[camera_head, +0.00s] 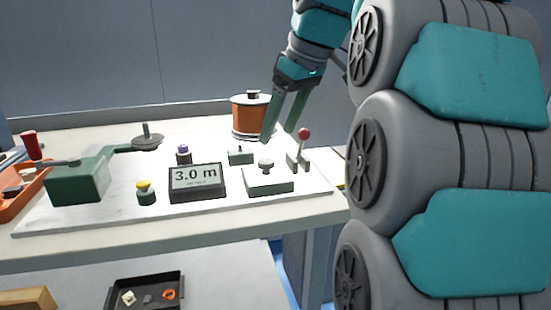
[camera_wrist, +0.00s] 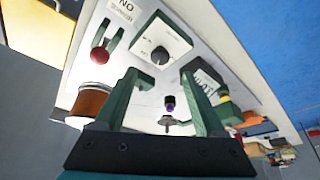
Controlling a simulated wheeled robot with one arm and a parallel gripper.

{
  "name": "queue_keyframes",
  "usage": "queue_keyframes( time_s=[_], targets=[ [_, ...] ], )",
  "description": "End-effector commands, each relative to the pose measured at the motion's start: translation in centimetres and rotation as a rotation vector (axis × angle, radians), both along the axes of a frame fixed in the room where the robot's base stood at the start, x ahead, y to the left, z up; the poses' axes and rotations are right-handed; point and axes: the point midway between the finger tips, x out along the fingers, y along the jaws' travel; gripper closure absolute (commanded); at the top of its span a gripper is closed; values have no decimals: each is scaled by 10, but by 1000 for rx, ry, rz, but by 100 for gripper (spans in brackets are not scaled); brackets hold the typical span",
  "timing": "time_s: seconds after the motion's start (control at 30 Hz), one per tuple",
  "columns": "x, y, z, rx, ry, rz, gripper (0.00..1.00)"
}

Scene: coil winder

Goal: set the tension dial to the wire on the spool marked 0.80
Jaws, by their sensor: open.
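The tension dial appears to be the grey knob (camera_head: 266,163) on a pale green box (camera_head: 268,181), right of the display. In the wrist view the knob (camera_wrist: 160,56) has a dark pointer mark; its scale is too small to read. A copper-wire spool (camera_head: 251,116) stands at the back of the bench and shows at left in the wrist view (camera_wrist: 88,103). No 0.80 marking is legible on it. My gripper (camera_head: 281,138) is open and empty, above the bench near the dial and spool. In the wrist view the knob lies ahead, between the fingers (camera_wrist: 160,78).
A red-ball lever (camera_head: 304,134) stands right of the dial. The display (camera_head: 198,183) reads 3.0 m. A purple knob (camera_head: 183,150), yellow knob (camera_head: 144,186) and green winder (camera_head: 78,182) with red-handled crank are left. A dark tray (camera_head: 145,292) with small parts sits lower in front.

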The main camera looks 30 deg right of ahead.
Motion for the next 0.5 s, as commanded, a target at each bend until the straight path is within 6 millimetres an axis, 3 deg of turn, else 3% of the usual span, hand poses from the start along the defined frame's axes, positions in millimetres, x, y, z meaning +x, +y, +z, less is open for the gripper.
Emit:
queue_keyframes(
  time_s=[0.37, 0.5],
  targets=[
    [16, 4, -50, 2, 4, -4, 28],
    [20, 8, -55, 2, 5, -1, 28]
  ],
)
